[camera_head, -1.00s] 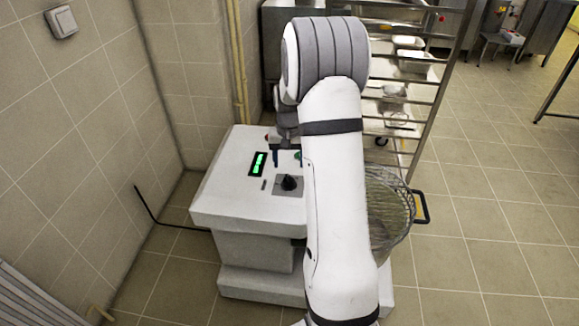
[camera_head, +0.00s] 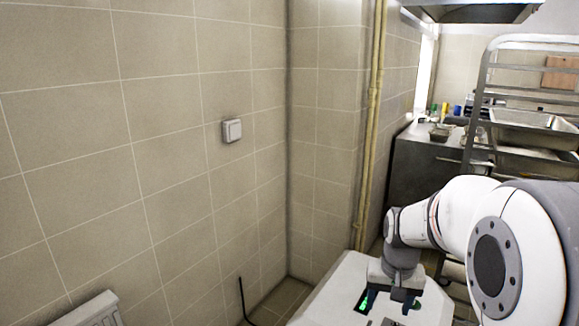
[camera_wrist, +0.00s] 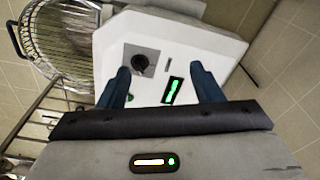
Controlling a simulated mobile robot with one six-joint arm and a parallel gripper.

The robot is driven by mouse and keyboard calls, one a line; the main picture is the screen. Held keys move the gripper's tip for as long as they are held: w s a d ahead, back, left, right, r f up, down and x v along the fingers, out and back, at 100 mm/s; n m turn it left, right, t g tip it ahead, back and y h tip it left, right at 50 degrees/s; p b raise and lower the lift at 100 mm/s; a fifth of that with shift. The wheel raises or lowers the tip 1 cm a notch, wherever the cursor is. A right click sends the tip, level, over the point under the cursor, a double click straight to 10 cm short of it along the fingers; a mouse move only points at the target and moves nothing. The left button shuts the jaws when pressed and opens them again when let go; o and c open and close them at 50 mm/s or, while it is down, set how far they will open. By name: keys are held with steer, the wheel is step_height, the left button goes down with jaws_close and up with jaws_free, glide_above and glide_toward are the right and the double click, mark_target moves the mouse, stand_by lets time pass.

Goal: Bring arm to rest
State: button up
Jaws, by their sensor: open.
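My gripper (camera_head: 387,303) shows in the head view at the lower right, pointing down over the top of a white machine (camera_head: 335,285). In the wrist view its two dark fingers are spread apart with nothing between them, so my gripper (camera_wrist: 160,70) is open and empty. Beyond the fingers lies the machine's white top (camera_wrist: 205,45), with a black knob (camera_wrist: 140,62) and a lit green display (camera_wrist: 173,90). The fingers look apart from the panel, though the exact gap is hard to tell. My white and grey arm fills the lower right of the head view.
A wire basket (camera_wrist: 60,40) with a dark handle sits beside the machine. A tiled wall with a switch (camera_head: 231,130) fills the left. Yellow pipes (camera_head: 372,110) run up the corner. A metal rack with trays (camera_head: 535,128) and a steel counter (camera_head: 425,160) stand at the right.

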steer(key=s+a+r+n+p, duration=0.1)
steer(key=s+a+r, duration=0.2)
steer(key=s, duration=0.5)
steer(key=s+a+r+n+t+p, duration=0.1)
steer(key=s+a+r+n, duration=0.1)
steer(key=s, duration=0.6)
steer(key=shift+s+a+r, duration=0.2)
steer(key=shift+a+r, duration=0.5)
steer(key=shift+a, duration=0.3)
